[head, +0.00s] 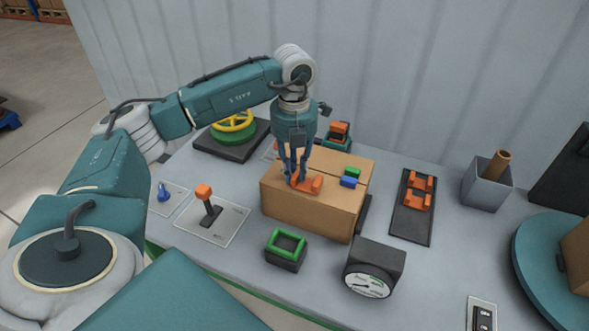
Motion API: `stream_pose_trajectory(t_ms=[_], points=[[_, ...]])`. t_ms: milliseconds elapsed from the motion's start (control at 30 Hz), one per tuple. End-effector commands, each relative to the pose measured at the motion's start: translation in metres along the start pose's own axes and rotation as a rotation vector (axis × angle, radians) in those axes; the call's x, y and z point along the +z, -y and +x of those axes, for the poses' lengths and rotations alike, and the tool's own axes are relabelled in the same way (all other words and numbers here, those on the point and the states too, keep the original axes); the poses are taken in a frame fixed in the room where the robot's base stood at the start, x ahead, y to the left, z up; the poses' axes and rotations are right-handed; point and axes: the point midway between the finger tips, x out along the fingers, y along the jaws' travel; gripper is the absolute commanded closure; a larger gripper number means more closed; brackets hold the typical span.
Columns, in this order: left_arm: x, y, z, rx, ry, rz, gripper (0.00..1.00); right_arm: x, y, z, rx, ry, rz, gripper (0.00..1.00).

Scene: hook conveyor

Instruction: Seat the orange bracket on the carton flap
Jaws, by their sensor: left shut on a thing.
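The cardboard carton (310,212) stands in the middle of the table, with a seam between its top flaps. The orange bracket (312,184) is at the top of the carton, near its left front part. My left gripper (293,178) comes down from above and is shut on the orange bracket. The fingers hide part of the bracket. I cannot tell whether the bracket touches the flap or hangs just above it. My right gripper is not in view.
Green and blue blocks (348,182) lie on the carton top. A dark tray (410,223) with orange brackets lies right of it. A gauge (370,282) and green-rimmed box (287,248) stand in front, a lever (209,207) at left. A grey bin (486,187) stands farther right.

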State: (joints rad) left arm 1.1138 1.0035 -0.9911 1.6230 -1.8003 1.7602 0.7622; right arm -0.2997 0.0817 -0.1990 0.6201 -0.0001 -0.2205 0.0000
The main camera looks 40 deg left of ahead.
Motion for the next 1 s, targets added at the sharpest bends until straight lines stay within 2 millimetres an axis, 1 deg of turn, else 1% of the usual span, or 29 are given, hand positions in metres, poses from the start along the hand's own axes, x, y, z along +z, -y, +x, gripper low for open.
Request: stream_pose_trajectory(t_ms=[300,333,433,767,867,967,1000], points=[[0.0,0.0,0.002,0.0,0.0,0.0,1.0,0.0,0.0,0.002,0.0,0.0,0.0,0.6],[0.0,0.0,0.002,0.0,0.0,0.0,0.79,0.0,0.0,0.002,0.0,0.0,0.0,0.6],[0.0,0.0,0.002,0.0,0.0,0.0,0.59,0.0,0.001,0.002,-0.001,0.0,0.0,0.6],[0.0,0.0,0.0,0.0,0.001,0.0,0.59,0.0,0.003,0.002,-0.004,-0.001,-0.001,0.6],[0.001,0.0,-0.009,-0.001,0.002,0.0,0.59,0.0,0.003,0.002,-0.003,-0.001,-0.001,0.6],[0.001,0.001,-0.026,-0.002,0.005,0.0,0.59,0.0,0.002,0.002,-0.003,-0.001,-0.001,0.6],[0.001,0.001,-0.034,-0.002,0.005,0.001,0.59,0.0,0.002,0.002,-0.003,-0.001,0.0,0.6]])
